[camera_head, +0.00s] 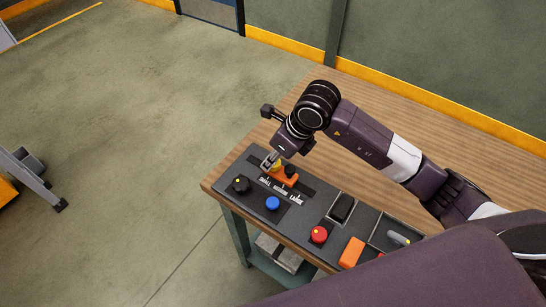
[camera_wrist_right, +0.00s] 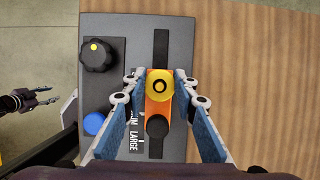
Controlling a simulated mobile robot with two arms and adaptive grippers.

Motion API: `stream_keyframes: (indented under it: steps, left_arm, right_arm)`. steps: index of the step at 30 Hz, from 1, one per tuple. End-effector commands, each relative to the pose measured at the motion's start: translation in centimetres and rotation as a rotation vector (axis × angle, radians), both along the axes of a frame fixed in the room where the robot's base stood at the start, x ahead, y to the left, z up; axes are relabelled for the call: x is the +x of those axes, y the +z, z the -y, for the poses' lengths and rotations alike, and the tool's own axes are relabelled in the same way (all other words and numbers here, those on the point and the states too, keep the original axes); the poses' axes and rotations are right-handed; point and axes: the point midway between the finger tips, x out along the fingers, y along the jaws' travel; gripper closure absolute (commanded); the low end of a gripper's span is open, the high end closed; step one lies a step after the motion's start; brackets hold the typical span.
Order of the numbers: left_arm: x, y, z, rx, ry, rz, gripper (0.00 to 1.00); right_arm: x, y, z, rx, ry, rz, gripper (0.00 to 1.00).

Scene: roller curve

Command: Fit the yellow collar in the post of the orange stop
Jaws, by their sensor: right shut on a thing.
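The yellow collar (camera_wrist_right: 160,84) is a round ring between the fingertips of my right gripper (camera_wrist_right: 160,88), which is shut on it. The orange stop (camera_wrist_right: 159,107) is directly below it in the wrist view, with a black knob (camera_wrist_right: 157,127) at its near end. The collar covers the far end of the stop, so I cannot tell whether it sits around the post or just above it. In the head view my right gripper (camera_head: 271,163) points down over the stop (camera_head: 283,179). My left gripper (camera_wrist_right: 28,100) shows at the left of the wrist view, empty, its fingers apart.
The dark panel (camera_head: 229,197) lies on the wooden table (camera_head: 345,118). It carries a black dial (camera_head: 240,185), a blue button (camera_head: 272,204), a red knob (camera_head: 319,235), an orange block (camera_head: 351,251) and a slot (camera_wrist_right: 161,50). The table behind is clear.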

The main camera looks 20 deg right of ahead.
Motion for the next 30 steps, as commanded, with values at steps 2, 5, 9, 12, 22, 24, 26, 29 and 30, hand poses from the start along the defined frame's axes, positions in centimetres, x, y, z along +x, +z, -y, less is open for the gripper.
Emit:
stream_keyframes:
  steps: [2,5,9,12,22,24,26,29,30]
  left_arm:
    - [0.01,0.0,-0.03,0.0,0.0,0.0,0.6]
    - [0.0,-0.06,-0.03,0.0,0.0,0.0,0.6]
    - [-0.01,-0.31,-0.05,0.0,0.0,0.0,0.6]
    - [-0.03,-0.54,-0.07,0.001,0.0,-0.001,0.6]
    - [-0.09,-0.71,-0.08,0.001,0.0,-0.002,0.6]
    - [-0.09,-0.71,-0.08,0.001,-0.001,-0.002,0.6]
    - [-0.11,-0.71,-0.09,0.001,-0.001,-0.002,0.6]
    - [-0.13,-0.73,-0.09,0.001,-0.001,-0.002,0.6]
    - [-0.14,-0.75,-0.08,0.001,-0.001,-0.002,0.6]
  right_arm:
    - [0.01,0.0,-0.01,0.0,0.0,0.0,0.9]
    - [0.0,-0.04,0.0,0.0,0.0,0.0,0.9]
    - [0.0,-0.19,-0.01,0.0,0.0,0.0,0.9]
    - [-0.01,-0.32,-0.02,0.001,0.0,0.001,0.9]
    - [-0.03,-0.35,-0.04,0.001,0.0,0.0,0.9]
    - [-0.03,-0.35,-0.04,0.001,0.0,0.0,0.9]
    - [-0.02,-0.37,-0.03,0.001,0.0,0.001,0.9]
    - [-0.03,-0.38,-0.03,0.0,0.0,0.0,0.9]
    - [-0.03,-0.39,-0.03,0.0,0.0,0.0,0.9]
